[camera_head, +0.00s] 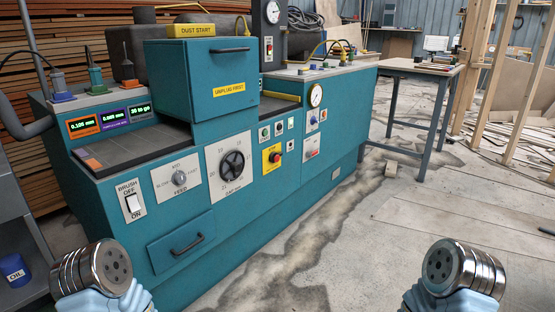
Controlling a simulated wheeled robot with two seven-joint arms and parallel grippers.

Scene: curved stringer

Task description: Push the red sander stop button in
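A red push button (276,157) sits on a yellow plate (266,163) on the front of the teal sander (230,215), right of the large gap dial. It looks like the sander's stop button; the small lettering on its plate is not readable. How far the button stands out cannot be told from here. Two metallic round arm parts of mine show at the lower left and lower right, both well apart from the button. No fingers of either gripper can be seen.
Around the button are the gap dial (234,162), small green and black buttons (264,134) and a pressure gauge (316,95). A brush switch (131,203), feed knob (180,178) and drawer (181,243) are further left.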

